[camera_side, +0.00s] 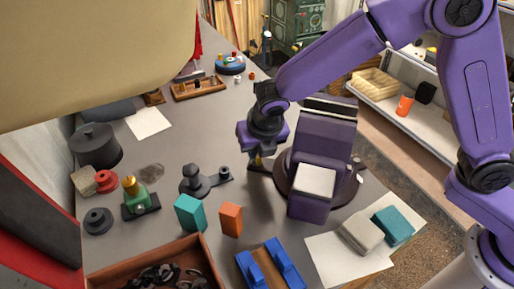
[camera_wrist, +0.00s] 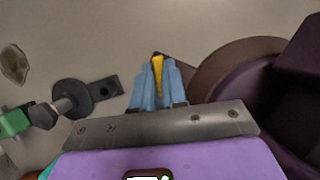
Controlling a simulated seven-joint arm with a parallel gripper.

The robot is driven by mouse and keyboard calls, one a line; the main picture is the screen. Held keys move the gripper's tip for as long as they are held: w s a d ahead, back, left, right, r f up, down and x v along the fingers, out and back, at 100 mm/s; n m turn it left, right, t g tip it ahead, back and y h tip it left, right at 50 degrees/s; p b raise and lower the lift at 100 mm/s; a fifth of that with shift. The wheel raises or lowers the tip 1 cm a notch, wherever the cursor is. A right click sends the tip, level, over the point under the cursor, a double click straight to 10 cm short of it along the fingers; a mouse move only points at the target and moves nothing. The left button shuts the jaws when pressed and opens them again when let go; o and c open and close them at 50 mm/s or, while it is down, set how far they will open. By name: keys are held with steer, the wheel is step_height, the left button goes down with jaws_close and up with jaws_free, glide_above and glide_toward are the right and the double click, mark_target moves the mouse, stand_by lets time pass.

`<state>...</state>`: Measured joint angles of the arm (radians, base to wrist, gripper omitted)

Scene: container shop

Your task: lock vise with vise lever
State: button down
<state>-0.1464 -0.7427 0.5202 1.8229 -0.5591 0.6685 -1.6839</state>
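The vise (camera_side: 325,140) is a large dark purple body with a pale grey block face, on a round dark base (camera_side: 283,185). Part of it also shows at the right of the wrist view (camera_wrist: 285,75). My gripper (camera_side: 256,158) points down just left of the vise. In the wrist view its two blue fingers (camera_wrist: 158,85) are close together, with the yellow vise lever (camera_wrist: 157,70) filling the narrow gap between them. The lever's dark tip shows past the fingertips. The lever's lower part is largely hidden by the fingers.
A dark round-based fixture (camera_side: 194,183) stands left of my gripper, with a green-and-brass piece (camera_side: 138,198) beyond it. Teal (camera_side: 189,212) and orange (camera_side: 231,219) blocks, a blue holder (camera_side: 287,262) and a brown tray (camera_side: 205,262) are in front. Bare table lies behind the fixture.

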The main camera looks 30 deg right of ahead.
steer(key=shift+m, duration=0.4)
steer(key=m+h, duration=0.1)
steer(key=m, duration=0.1)
steer(key=m+g+h, duration=0.1)
steer(key=m, duration=0.2)
steer(key=shift+a, duration=0.1)
steer(key=m+h, duration=0.1)
steer(key=m, duration=0.3)
steer(key=shift+w+g, duration=0.1)
steer(key=shift+g, duration=0.3)
steer(key=shift+m+g+h, duration=0.4)
steer(key=shift+m+g, duration=0.2)
steer(key=shift+m, duration=1)
steer(key=c, duration=1.2)
jaws_free()
steer(key=shift+o, duration=0.2)
steer(key=v, duration=1.7)
steer(key=shift+w+r, duration=0.2)
steer(key=shift+r, duration=0.1)
